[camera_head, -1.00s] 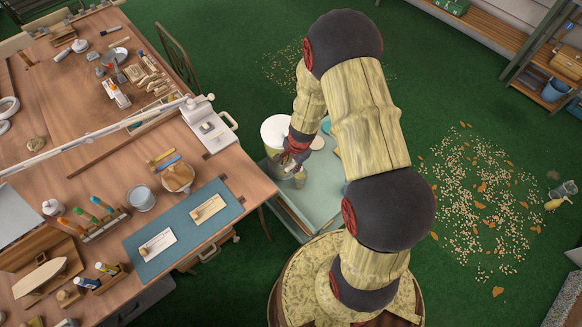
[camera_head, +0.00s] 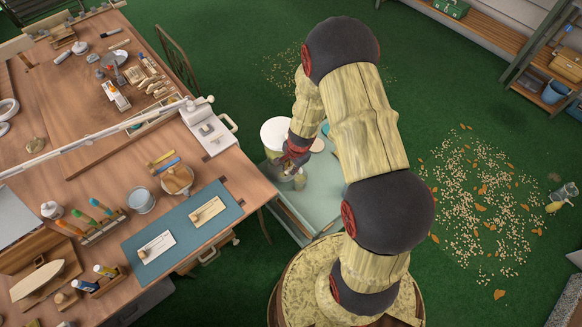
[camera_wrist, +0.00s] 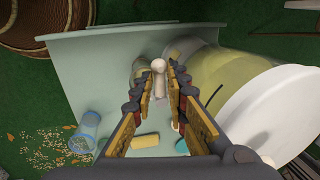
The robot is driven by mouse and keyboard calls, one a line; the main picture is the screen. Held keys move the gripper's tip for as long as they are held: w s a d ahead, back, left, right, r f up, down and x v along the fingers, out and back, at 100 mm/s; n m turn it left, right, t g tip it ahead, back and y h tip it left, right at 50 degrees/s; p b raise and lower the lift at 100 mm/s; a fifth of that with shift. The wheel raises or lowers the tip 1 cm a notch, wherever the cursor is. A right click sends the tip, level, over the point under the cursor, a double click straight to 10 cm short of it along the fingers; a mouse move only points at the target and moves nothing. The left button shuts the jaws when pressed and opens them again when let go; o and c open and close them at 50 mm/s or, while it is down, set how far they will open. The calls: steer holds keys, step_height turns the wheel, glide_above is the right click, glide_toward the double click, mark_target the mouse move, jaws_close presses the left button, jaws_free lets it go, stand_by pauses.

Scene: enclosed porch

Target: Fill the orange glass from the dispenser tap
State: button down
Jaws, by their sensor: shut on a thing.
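The dispenser (camera_wrist: 215,85) is a large yellowish drum with a white lid, on the right of the wrist view; it also shows in the head view (camera_head: 275,137). My gripper (camera_wrist: 163,82) is at its side, shut on the pale, round-ended tap handle (camera_wrist: 158,66). A small, dull, see-through glass (camera_wrist: 139,68) stands just beyond the fingertips, partly hidden by the handle and finger. It shows in the head view (camera_head: 299,182) as olive-brown, beside and below my gripper. I cannot tell whether it holds liquid or is exactly under the spout.
The pale teal stand (camera_wrist: 95,65) bears the dispenser. A blue glass (camera_wrist: 87,127) and a yellow block (camera_wrist: 146,140) are also on it. A crowded wooden workbench (camera_head: 105,160) stands to the left. Green floor with scattered chips (camera_head: 485,210) lies to the right.

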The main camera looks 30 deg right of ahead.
steer(key=shift+f+b, duration=0.1)
steer(key=shift+b, duration=0.25)
steer(key=shift+s+d+n+y+b, duration=0.2)
steer(key=shift+s+n+b, duration=0.1)
steer(key=shift+n+b, duration=0.7)
steer(key=shift+s+d+n+y+b, duration=0.2)
steer(key=shift+s+n+b, duration=0.1)
steer(key=shift+n+b, duration=0.7)
steer(key=shift+a, duration=0.1)
steer(key=c, duration=1.8)
jaws_free()
steer(key=shift+c, duration=0.2)
steer(key=v, duration=1.2)
steer(key=shift+w, duration=0.15)
